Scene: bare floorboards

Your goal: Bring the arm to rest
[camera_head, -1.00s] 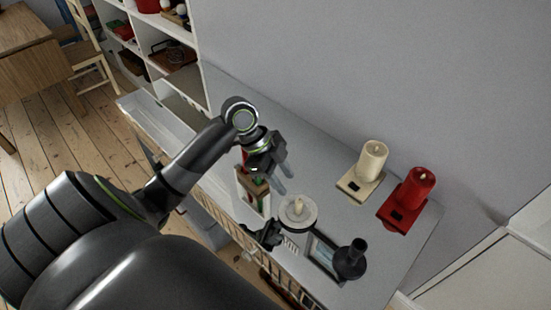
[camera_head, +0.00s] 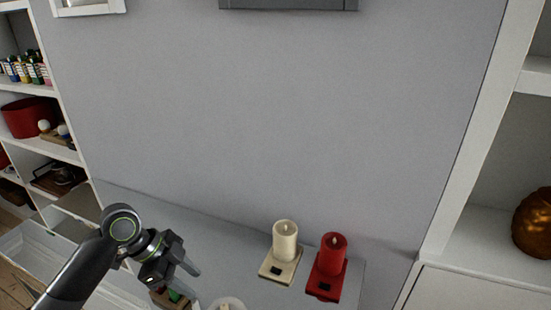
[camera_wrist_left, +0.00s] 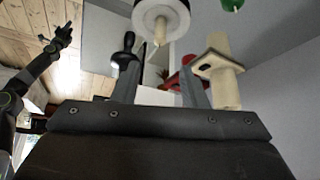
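My left arm comes in at the lower left of the head view, and its gripper (camera_head: 186,268) hangs over the grey tabletop, left of the candles. In the left wrist view the two fingers of this gripper (camera_wrist_left: 160,84) stand apart with nothing held between them. My right arm shows at the left edge of the left wrist view, with its gripper (camera_wrist_left: 62,36) small and dark. I cannot tell whether that gripper is open. It is outside the head view.
A cream candle (camera_head: 285,241) and a red candle (camera_head: 332,254) stand on holders on the tabletop (camera_head: 215,247). A white dish with a candle (camera_wrist_left: 160,12) and a black candlestick (camera_wrist_left: 125,50) show in the wrist view. Shelves (camera_head: 42,145) stand left; a white cabinet (camera_head: 470,287) stands right.

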